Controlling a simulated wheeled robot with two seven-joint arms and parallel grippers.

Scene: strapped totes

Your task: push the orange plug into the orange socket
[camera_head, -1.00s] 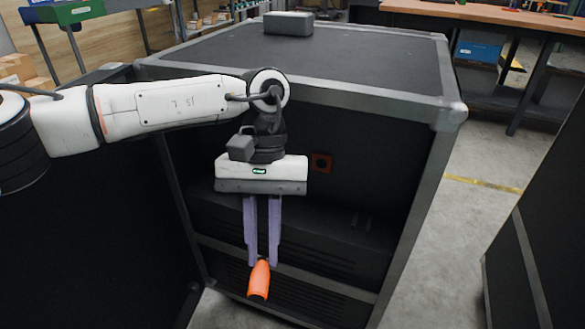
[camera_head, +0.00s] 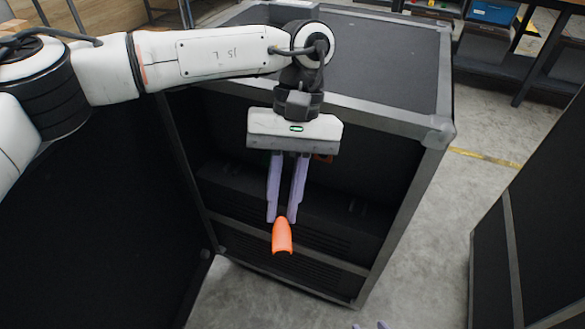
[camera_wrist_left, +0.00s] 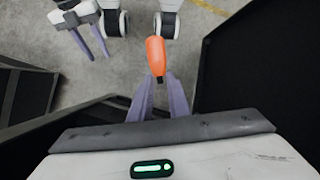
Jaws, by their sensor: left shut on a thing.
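My left gripper (camera_head: 281,219) is shut on the orange plug (camera_head: 282,238), which hangs below the fingertips in front of the open black cabinet. In the left wrist view the plug (camera_wrist_left: 155,55) sits at the tips of the purple fingers, with a dark end toward them. The orange socket (camera_head: 326,158) is on the cabinet's inner back wall. It is mostly hidden behind the left gripper's body, with only a sliver showing, and the plug is apart from it. My right gripper (camera_wrist_left: 92,42) shows in the left wrist view, its fingers apart and empty.
The cabinet's metal frame (camera_head: 405,190) edges the opening on the right, and its open door (camera_head: 110,210) stands on the left. Another black case (camera_head: 530,230) stands at the right. Bare floor (camera_head: 420,270) lies between. A workbench (camera_head: 550,60) is at the back.

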